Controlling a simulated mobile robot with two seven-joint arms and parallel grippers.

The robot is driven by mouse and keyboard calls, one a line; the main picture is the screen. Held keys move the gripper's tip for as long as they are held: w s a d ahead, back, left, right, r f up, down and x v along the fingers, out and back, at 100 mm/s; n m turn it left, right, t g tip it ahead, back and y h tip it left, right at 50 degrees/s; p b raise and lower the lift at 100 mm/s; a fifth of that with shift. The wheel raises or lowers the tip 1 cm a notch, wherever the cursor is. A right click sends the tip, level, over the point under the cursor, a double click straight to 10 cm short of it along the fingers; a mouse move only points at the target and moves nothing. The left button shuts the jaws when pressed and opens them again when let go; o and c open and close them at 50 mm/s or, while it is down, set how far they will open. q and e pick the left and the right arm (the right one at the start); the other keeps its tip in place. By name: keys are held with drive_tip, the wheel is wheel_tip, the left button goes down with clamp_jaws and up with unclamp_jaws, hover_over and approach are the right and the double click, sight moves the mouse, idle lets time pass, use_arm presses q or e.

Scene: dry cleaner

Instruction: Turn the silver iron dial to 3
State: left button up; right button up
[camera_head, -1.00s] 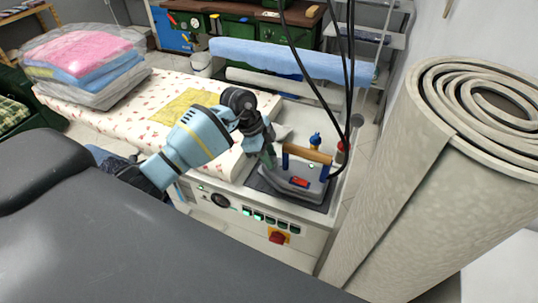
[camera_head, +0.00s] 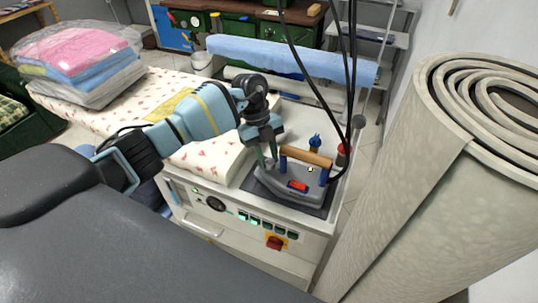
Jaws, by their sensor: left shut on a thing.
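The silver iron (camera_head: 292,184) sits on a dark pad on the white ironing station, with a wooden handle on blue posts and a red part on its side. My left gripper (camera_head: 267,163) reaches over the padded board from the left. It points down, with its green-tipped fingers at the iron's left end, just left of the handle. The fingers are shut on the small iron dial there. The dial and its markings are hidden by the fingers, so its setting cannot be read. My right gripper is out of view.
A floral ironing board (camera_head: 160,110) and bagged folded laundry (camera_head: 85,60) lie to the left. Black cables (camera_head: 350,70) hang down to the iron. A large rolled carpet (camera_head: 440,170) stands close on the right. The control panel (camera_head: 262,221) is on the station's front.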

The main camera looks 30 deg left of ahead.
use_arm(q)
drive_tip(key=m, duration=0.2)
drive_tip(key=m+g+y+b, duration=0.1)
drive_tip(key=m, duration=0.1)
drive_tip(key=shift+w+d+f+m+g, duration=0.1)
drive_tip(key=shift+w+m+g, duration=0.1)
drive_tip(key=shift+m+g, duration=0.1)
drive_tip(key=shift+d+m+y+b, duration=0.1)
drive_tip(key=shift+m+y+b, duration=0.4)
drive_tip(key=shift+m, duration=0.6)
drive_tip(key=shift+m+g, duration=0.3)
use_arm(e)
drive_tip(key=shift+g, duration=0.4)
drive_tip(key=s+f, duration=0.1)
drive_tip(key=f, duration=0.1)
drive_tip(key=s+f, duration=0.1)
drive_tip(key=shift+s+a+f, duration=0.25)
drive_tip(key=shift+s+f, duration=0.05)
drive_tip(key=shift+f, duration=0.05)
use_arm(q)
drive_tip(key=o, duration=1)
drive_tip(key=shift+d, duration=0.15)
drive_tip(key=shift+r, duration=0.2)
